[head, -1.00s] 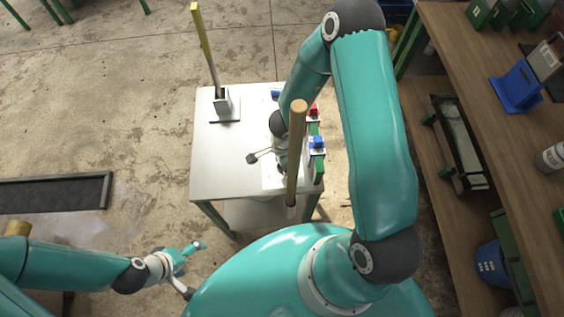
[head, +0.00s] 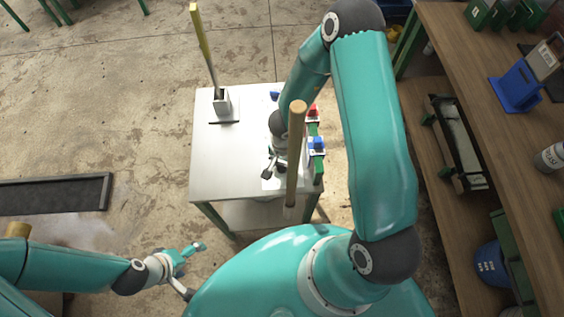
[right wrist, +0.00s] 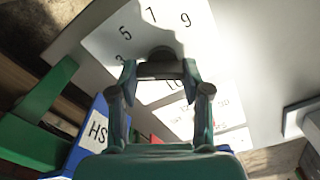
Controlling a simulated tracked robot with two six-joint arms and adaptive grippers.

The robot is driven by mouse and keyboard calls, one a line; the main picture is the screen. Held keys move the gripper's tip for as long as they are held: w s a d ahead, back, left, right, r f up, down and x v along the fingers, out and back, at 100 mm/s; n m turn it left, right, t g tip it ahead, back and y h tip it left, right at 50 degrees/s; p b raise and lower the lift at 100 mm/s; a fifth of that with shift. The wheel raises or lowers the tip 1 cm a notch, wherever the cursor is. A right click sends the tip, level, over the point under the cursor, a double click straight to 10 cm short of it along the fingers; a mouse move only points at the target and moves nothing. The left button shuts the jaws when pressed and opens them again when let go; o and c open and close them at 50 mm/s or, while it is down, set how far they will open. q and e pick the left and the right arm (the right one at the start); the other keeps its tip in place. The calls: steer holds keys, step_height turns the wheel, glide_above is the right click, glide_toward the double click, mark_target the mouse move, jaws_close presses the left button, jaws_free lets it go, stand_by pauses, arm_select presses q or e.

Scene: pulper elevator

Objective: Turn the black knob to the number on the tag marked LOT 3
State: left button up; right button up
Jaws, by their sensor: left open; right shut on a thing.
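The black knob (right wrist: 160,60) sits on a white dial plate (right wrist: 105,45) in the right wrist view. The numbers 3, 5, 7 and 9 show on the plate; others are partly covered. My right gripper (right wrist: 158,72) is shut on the knob, with a finger at each side. In the head view the dial plate (head: 268,184) is mostly hidden by my right arm and a wooden pole. White tags (right wrist: 195,120) lie below the dial, their print too small to read; I cannot tell which is LOT 3. My left gripper (head: 199,268) is open and empty, away from the table.
The metal table (head: 215,160) carries a grey holder (head: 221,104) with a yellow pole. A wooden pole (head: 296,150) rises before the dial. Blue (head: 317,144) and green blocks line the table's right edge. A wooden shelf (head: 455,75) stands right.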

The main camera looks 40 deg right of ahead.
steer(key=shift+w+d+r, duration=0.1)
steer(key=shift+w+r, duration=0.05)
steer(key=shift+w, duration=0.15)
steer(key=o, duration=1.2)
steer(key=shift+s, duration=0.1)
steer(key=shift+c, duration=0.2)
step_height(320, 180, up, 12)
